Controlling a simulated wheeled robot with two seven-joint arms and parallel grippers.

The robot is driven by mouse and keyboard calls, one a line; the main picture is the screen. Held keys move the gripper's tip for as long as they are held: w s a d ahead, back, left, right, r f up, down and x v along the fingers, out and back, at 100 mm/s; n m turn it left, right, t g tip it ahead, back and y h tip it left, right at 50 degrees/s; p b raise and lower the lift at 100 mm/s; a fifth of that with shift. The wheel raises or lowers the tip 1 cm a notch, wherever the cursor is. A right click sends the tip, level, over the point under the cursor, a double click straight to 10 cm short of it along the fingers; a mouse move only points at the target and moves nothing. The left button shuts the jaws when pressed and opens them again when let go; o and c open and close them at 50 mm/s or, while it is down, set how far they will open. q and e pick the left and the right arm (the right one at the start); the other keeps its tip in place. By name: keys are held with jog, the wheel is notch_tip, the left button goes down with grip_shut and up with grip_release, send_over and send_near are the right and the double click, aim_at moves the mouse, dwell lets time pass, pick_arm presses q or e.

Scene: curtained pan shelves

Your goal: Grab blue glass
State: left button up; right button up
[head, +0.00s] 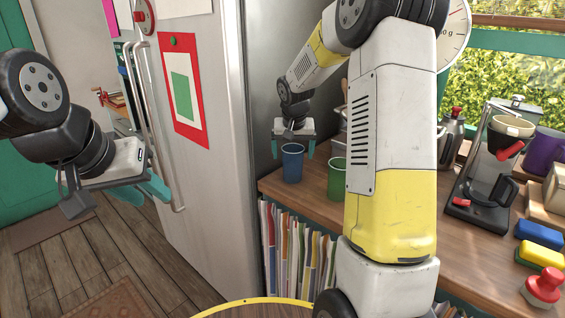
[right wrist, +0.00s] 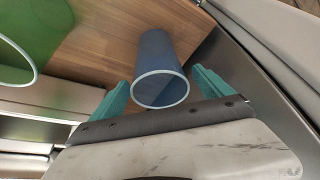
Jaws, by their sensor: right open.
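The blue glass (head: 292,163) stands upright on the wooden counter beside the fridge in the head view. In the right wrist view the blue glass (right wrist: 160,72) shows its rim toward the camera, between the two teal fingers. My right gripper (head: 293,143) is open just above and around the glass's top, with a finger on either side; I cannot tell whether they touch it. It also shows in the right wrist view (right wrist: 161,92). My left gripper (head: 120,197) is at the far left in front of the fridge, with its teal fingers spread apart and nothing between them.
A green glass (head: 337,177) stands right of the blue one, and also shows in the right wrist view (right wrist: 30,45). The fridge (head: 225,130) borders the counter (head: 310,192) on the left. A coffee maker (head: 480,190) and sponges (head: 540,237) are at right.

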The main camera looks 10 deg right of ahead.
jog(key=shift+x, duration=1.1)
jog(key=c, duration=1.7)
jog(key=shift+r, duration=0.1)
